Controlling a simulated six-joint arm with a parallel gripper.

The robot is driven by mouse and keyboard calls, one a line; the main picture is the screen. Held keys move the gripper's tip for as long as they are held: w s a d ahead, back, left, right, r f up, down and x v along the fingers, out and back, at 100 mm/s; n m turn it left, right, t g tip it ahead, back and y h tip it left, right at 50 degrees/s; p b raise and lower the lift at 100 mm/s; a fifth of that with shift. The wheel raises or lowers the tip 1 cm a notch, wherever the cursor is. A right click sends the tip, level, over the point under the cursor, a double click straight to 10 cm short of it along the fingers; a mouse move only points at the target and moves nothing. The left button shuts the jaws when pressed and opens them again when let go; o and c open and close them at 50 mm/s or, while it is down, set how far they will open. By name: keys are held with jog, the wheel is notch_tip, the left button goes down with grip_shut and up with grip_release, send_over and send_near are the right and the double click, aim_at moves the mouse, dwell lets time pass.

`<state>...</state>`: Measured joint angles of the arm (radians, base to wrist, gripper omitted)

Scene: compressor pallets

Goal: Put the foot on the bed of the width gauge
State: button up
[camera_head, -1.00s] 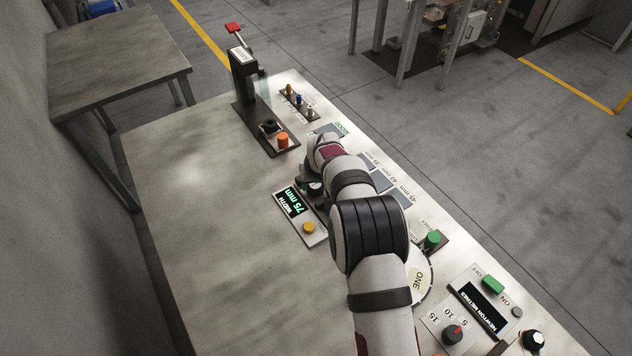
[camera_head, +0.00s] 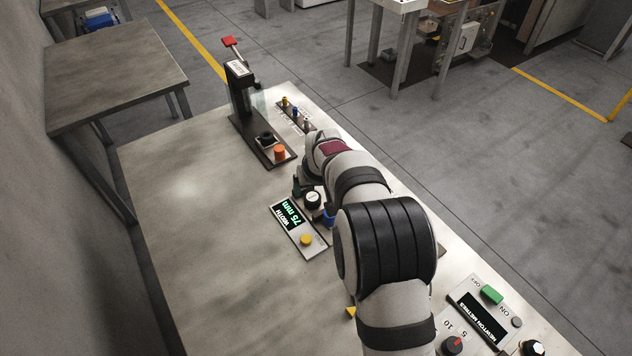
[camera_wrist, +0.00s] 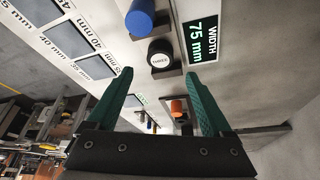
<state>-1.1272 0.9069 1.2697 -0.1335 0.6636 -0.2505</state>
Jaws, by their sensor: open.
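The width gauge (camera_head: 288,214) has a display reading 75 mm and a yellow button; the display also shows in the wrist view (camera_wrist: 202,30). Beside it, a black round piece with a white labelled top (camera_head: 312,199) sits on a dark base; it also shows in the wrist view (camera_wrist: 159,52). A blue cylinder (camera_wrist: 140,18) stands next to it, partly hidden by my arm in the head view. I cannot tell for sure which piece is the foot. My gripper (camera_wrist: 159,74) is open, its green fingers apart with nothing gripped, close to the black piece.
A press-like fixture (camera_head: 240,95) with a red handle and an orange cylinder (camera_head: 280,153) stands at the far end. A strip of small coloured pegs (camera_head: 296,112) lies beside it. Marked grey pads (camera_wrist: 70,38) line one edge. The table's left side is clear.

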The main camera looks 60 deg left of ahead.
jog(key=w+d+r+m+h, duration=0.1)
jog(key=w+d+r+m, duration=0.2)
jog(key=d+r, duration=0.5)
jog(key=w+d+r+m+h, duration=0.1)
jog(key=w+d+r+m, duration=0.3)
jog(key=d, duration=0.8)
jog(key=s+d+r+m, duration=0.2)
jog(key=d+r, duration=0.1)
jog(key=d, duration=1)
jog(key=s+d+f+m+g, duration=0.1)
jog(key=s+d+m+g, duration=0.1)
jog(key=s+d+m, duration=0.8)
jog(key=s+d, duration=0.7)
